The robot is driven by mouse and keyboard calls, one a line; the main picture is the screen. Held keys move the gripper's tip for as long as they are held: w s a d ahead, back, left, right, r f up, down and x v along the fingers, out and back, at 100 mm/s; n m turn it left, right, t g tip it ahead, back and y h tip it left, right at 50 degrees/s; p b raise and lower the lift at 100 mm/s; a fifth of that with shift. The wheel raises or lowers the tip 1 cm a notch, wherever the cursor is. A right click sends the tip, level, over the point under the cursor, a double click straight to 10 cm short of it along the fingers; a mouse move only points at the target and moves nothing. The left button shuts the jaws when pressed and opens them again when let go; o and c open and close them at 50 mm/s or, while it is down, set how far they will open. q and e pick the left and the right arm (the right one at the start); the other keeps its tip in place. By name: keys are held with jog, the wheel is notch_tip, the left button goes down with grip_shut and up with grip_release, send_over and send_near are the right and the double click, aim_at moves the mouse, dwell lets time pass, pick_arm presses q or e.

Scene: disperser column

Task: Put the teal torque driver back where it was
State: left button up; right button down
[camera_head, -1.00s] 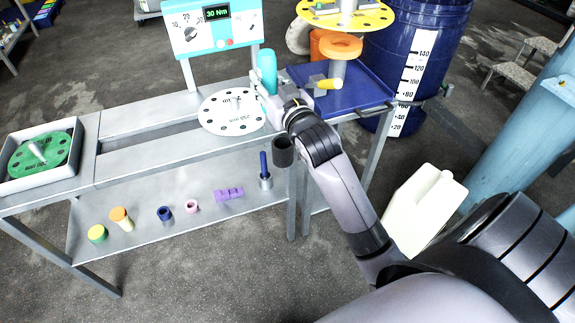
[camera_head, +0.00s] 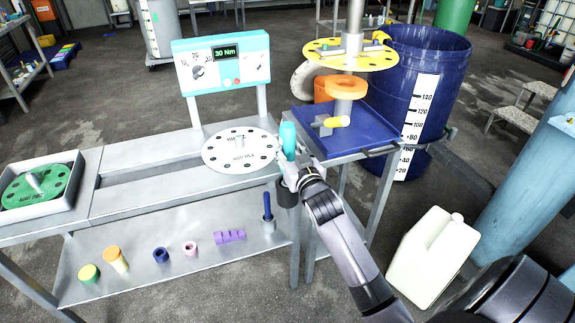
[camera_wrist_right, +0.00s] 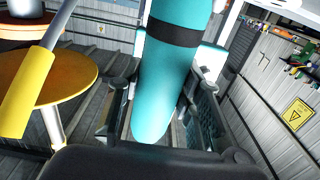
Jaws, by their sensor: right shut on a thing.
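The teal torque driver (camera_head: 288,139) is upright in my right gripper (camera_head: 289,163), at the right end of the metal bench. In the right wrist view the driver (camera_wrist_right: 168,75), teal with a black band, sits between the two fingers (camera_wrist_right: 160,110). A dark cylindrical holder (camera_head: 287,194) is at the bench's edge, just below the gripper. The gripper and wrist partly cover it. I cannot tell whether the driver's lower end is inside the holder. My left gripper is not in view.
A white perforated disc (camera_head: 241,160) lies on the bench left of the driver. A teal control panel (camera_head: 221,62) reads 30 Nm. A blue tray (camera_head: 372,137) with a yellow-ended piece (camera_head: 337,121) stands close on the right. Several small parts lie on the lower shelf (camera_head: 205,265).

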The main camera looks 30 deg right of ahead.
jog(key=shift+f, duration=0.55)
notch_tip(320, 180, down, 4)
jog(key=shift+r, duration=0.1)
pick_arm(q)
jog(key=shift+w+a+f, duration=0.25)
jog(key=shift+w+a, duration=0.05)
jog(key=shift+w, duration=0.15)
pick_arm(e)
jog(key=c, duration=1.6)
grip_release()
jog(key=shift+b, duration=0.3)
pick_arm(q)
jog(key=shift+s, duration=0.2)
pick_arm(e)
jog(key=o, duration=0.5)
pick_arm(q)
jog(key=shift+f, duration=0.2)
pick_arm(e)
jog(key=v, duration=1.2)
